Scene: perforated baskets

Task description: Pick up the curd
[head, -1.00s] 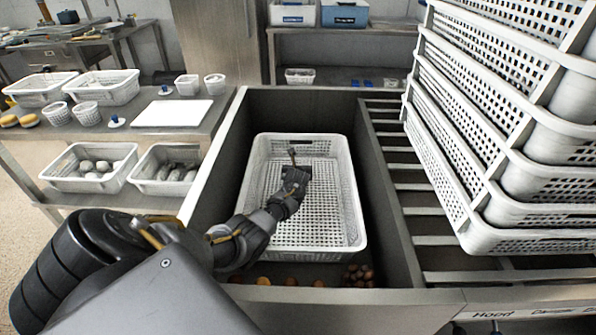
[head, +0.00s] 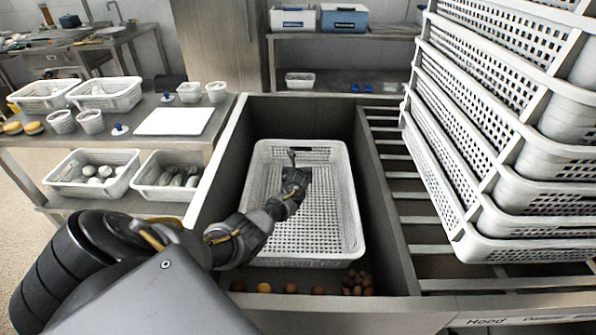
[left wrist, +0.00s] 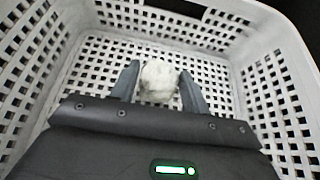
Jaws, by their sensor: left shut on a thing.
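A white, rounded lump of curd (left wrist: 158,82) sits between the two fingers of my left gripper (left wrist: 158,88) in the left wrist view. The gripper is shut on it, with a finger against each side. In the head view my left gripper (head: 292,160) reaches into the far half of a white perforated basket (head: 356,215). The curd cannot be made out there. The basket's holed floor and walls (left wrist: 275,90) surround the gripper in the wrist view. I cannot tell whether the curd touches the floor. My right gripper is not in view.
The basket stands in a deep grey metal trough (head: 385,225). Small round brown things (head: 357,284) lie along its near edge. A tall stack of white baskets (head: 500,150) leans over slats at right. A table with a white board (head: 173,121) and tubs is at left.

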